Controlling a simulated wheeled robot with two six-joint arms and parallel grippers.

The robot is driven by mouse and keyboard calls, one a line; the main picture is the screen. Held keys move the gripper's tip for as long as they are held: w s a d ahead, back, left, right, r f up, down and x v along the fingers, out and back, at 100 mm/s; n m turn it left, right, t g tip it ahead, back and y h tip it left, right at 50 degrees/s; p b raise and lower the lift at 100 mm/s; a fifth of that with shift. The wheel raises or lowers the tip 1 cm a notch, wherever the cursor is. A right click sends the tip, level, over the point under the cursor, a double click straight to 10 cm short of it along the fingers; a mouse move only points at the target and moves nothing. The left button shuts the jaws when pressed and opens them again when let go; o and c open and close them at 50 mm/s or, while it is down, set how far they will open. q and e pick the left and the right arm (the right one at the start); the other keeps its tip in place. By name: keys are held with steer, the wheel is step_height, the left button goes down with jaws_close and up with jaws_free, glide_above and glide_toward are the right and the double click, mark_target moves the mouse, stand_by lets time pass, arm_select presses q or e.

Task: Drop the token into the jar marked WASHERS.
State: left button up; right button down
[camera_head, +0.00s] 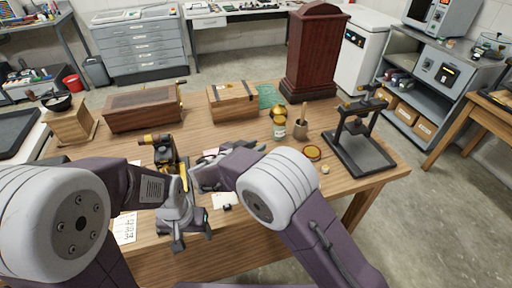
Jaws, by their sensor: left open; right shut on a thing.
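A small glass jar (279,130) with a pale label stands right of the middle of the table; its lettering is too small to read, so I cannot tell whether it says WASHERS. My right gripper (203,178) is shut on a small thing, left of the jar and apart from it. The grip is partly hidden by my own arms, and I cannot make out the token. My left gripper (192,238) is open near the table's front edge, just in front of the right one.
Behind the jar is a yellowish pot (278,110). A cup with a stick (300,130), a round lid (312,153) and a dark press (358,140) stand to the right. Wooden boxes (233,101) and a tall red-brown case (312,60) stand behind. A brass-and-black device (160,148) is at the left.

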steer(key=shift+b, duration=0.3)
steer(key=shift+s+d+b, duration=0.1)
steer(key=shift+s+b, duration=0.25)
steer(key=c, duration=1.2)
jaws_free()
steer(key=shift+o, duration=0.2)
steer(key=shift+r, duration=0.1)
steer(key=shift+w+r+p, duration=0.15)
steer(key=shift+r+p, duration=0.15)
steer(key=shift+r, duration=2.05)
steer(key=shift+w+r, duration=0.2)
steer(key=shift+r, duration=0.75)
